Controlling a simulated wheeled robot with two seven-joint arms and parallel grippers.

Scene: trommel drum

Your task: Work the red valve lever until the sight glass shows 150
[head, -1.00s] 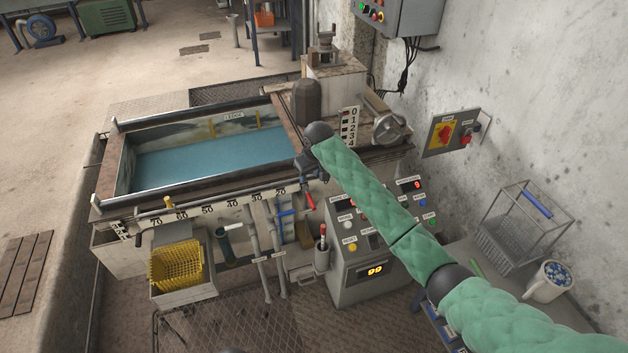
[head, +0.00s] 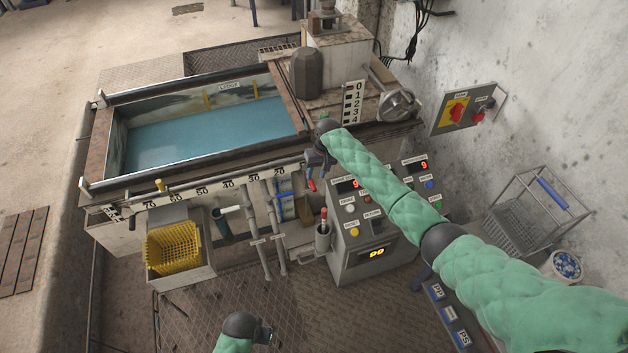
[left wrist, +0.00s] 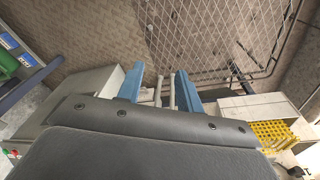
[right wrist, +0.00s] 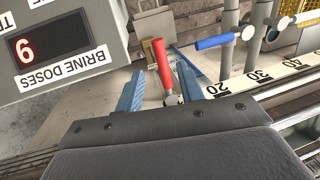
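The red valve lever (head: 312,185) is on the tank's front, near the low end of the numbered scale. In the right wrist view the red lever (right wrist: 162,65) stands between the fingers of my right gripper (right wrist: 157,82), with gaps beside it. The fingers are open. In the head view my right gripper (head: 316,164) is just above the lever and partly hides it. My left gripper (head: 265,336) is low at the front, away from the tank; in the left wrist view its fingers (left wrist: 160,82) are apart and empty. I cannot make out a sight glass reading.
A blue-handled valve (right wrist: 218,41) sits close beside the red lever. A yellow basket (head: 172,248) and vertical pipes (head: 268,240) are at the front. The tank (head: 190,140) holds blue liquid.

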